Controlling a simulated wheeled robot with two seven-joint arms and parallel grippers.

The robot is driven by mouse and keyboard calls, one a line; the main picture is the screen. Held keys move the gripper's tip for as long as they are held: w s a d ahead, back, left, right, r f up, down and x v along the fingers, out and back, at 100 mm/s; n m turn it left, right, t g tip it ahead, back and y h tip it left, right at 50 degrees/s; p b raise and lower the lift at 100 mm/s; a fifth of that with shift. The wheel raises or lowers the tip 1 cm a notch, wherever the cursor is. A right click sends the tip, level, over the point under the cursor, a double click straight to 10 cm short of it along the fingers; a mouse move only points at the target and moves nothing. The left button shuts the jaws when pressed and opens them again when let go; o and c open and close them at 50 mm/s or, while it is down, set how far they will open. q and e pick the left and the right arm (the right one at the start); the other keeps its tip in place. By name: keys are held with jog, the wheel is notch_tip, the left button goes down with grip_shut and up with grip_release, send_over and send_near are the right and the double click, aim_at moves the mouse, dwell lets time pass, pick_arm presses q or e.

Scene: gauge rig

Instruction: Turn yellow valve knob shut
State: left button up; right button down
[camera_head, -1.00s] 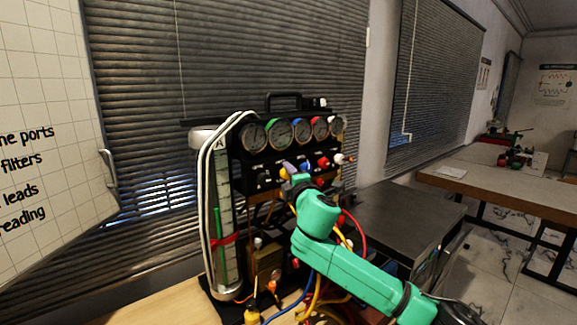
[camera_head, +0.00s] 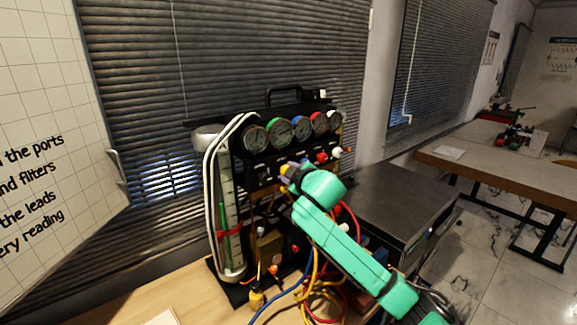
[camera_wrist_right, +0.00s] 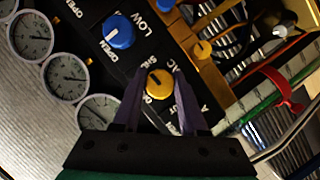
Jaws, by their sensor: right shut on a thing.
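The yellow valve knob (camera_wrist_right: 159,86) shows in the right wrist view on the black panel, with partly visible lettering around it. My right gripper (camera_wrist_right: 157,94) has its two purple fingers on either side of the knob and is shut on it. The way the knob's mark points is too small to tell. In the head view, my right gripper (camera_head: 287,170) is at the front of the gauge rig (camera_head: 262,172), below the gauges; my green arm hides part of the panel. My left gripper is not in view.
A blue knob (camera_wrist_right: 119,31) sits beside the yellow one. Several round gauges (camera_head: 279,132) line the rig's top. Red, yellow and blue hoses hang below my right arm. A clear tube column (camera_head: 228,210) stands at left. A dark metal box (camera_head: 395,205) stands at right.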

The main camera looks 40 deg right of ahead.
jog(key=shift+m, duration=0.3)
jog(key=shift+c, duration=2.2)
grip_release()
jog(key=b+v, duration=0.7)
jog(key=v, duration=0.7)
jog(key=shift+s, duration=0.2)
jog(key=shift+s+d+r, duration=0.1)
jog(key=shift+r, duration=0.05)
